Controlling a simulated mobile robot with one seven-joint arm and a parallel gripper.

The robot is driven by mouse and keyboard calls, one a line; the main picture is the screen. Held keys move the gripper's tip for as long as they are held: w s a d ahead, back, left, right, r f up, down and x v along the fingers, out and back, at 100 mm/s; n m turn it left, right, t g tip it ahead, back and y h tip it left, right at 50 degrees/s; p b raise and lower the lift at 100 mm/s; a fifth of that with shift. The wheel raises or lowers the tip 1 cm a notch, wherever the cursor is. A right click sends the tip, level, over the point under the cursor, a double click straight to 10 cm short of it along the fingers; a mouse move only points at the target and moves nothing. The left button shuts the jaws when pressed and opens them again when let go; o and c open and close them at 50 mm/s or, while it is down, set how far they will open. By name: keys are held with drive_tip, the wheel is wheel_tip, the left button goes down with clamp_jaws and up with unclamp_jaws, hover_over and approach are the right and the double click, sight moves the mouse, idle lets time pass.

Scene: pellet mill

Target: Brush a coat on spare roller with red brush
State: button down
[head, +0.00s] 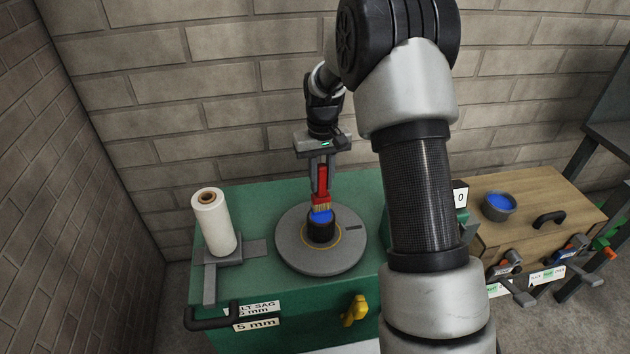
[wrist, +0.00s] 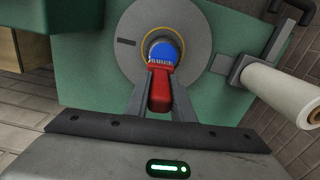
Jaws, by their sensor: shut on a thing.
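My gripper (head: 320,178) is shut on the handle of the red brush (head: 322,200), which points downward. In the wrist view the red brush (wrist: 160,88) sits between my two fingers (wrist: 160,98). A short black cylinder, which looks like the spare roller (head: 321,232), stands upright at the middle of a round grey plate (head: 290,258). Blue shows at its top, right under the pale bristles. The bristles appear to touch the blue top. The wrist view also shows this blue-topped roller (wrist: 166,50). I cannot tell how much blue is on the bristles and how much on the roller.
The plate lies on a green bench (head: 255,200) against a brick wall. A white roll (head: 212,223) stands on a grey bracket at the left. A pot of blue paint (head: 500,207) stands on a wooden cabinet (head: 545,200) at the right. A yellow knob (head: 354,310) juts from the bench front.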

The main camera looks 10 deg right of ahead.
drive_tip(key=shift+d, duration=0.75)
drive_tip(key=shift+a, duration=0.1)
drive_tip(key=a, duration=0.3)
drive_tip(key=shift+s+a, duration=0.1)
drive_tip(key=shift+a, duration=0.3)
drive_tip(key=shift+s+d, duration=0.2)
drive_tip(key=shift+s, duration=0.85)
